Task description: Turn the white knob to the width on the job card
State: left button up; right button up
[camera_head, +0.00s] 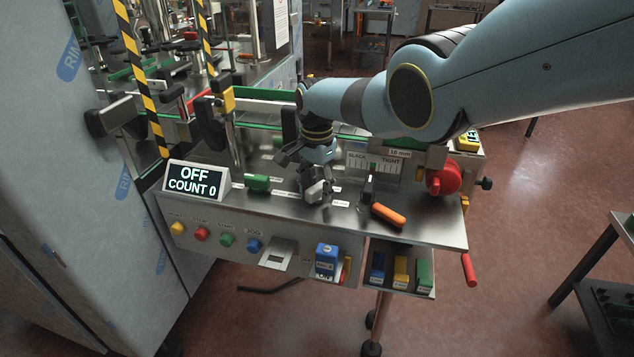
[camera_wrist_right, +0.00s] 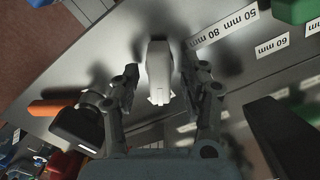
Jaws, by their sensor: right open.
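The white knob (camera_head: 316,192) stands on the steel panel of the machine, below my right gripper (camera_head: 314,180). In the right wrist view the white knob (camera_wrist_right: 158,72) lies between the two spread fingers of my right gripper (camera_wrist_right: 162,88), with a gap on each side. The fingers are open and not closed on it. Width labels lie around the knob: an 80 mm label (camera_wrist_right: 213,32) and a 60 mm label (camera_wrist_right: 272,45) are readable. A small tag (camera_head: 399,153) above the slack-tight gauge carries a mm figure too small to read surely. My left gripper is out of view.
A display (camera_head: 195,181) reads OFF, COUNT 0. An orange-handled tool (camera_head: 388,214) lies right of the knob, and a red knob (camera_head: 444,180) stands farther right. A green block (camera_head: 257,183) is to the left. Coloured buttons (camera_head: 228,240) line the front face.

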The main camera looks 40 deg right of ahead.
aim_at(317, 186)
jog(key=shift+r, duration=0.1)
notch_tip(317, 186, up, 12)
dwell(0.5)
